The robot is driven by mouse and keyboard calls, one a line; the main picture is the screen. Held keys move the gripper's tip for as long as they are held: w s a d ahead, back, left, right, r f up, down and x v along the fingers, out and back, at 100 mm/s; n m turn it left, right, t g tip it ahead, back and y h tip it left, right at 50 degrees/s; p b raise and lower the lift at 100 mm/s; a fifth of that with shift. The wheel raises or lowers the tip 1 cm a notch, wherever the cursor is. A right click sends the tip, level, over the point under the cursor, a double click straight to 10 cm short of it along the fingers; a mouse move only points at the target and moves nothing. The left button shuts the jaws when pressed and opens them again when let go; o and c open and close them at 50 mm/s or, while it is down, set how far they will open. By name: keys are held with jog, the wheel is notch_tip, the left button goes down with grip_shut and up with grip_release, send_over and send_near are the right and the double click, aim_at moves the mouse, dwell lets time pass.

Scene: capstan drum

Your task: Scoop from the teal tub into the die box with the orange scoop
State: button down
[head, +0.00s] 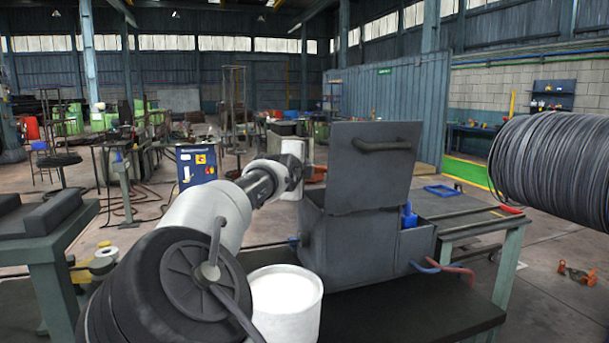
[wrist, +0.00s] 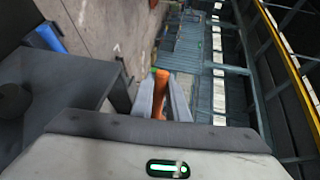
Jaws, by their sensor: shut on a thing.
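My gripper (wrist: 161,88) is shut on the orange scoop (wrist: 160,92), which shows as a narrow orange strip between the two grey fingers in the wrist view. The scoop's bowl and any load in it cannot be made out. In the head view my arm reaches away from me to the left of a dark grey box (head: 370,245) with a raised lid (head: 370,165), likely the die box. The fingers are hidden there behind my wrist and the box. The box's inside is hidden. I cannot make out a teal tub in either view.
A white bucket (head: 300,310) with white contents stands near my arm, left of the box. The dark bench (head: 420,320) is clear at front right. Red and blue hoses (head: 445,268) lie beside the box. A large cable drum (head: 550,165) hangs at right.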

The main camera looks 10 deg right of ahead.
jog(key=shift+s+t+h+b, duration=0.3)
jog(key=shift+t+b, duration=0.5)
jog(key=shift+b, duration=1.2)
jog(key=shift+s+a+r+t+h, duration=0.2)
jog(key=shift+t+h, duration=0.1)
jog(key=shift+t, duration=0.6)
jog(key=shift+t, duration=0.7)
jog(key=shift+r+p, duration=0.15)
jog(key=shift+p, duration=0.2)
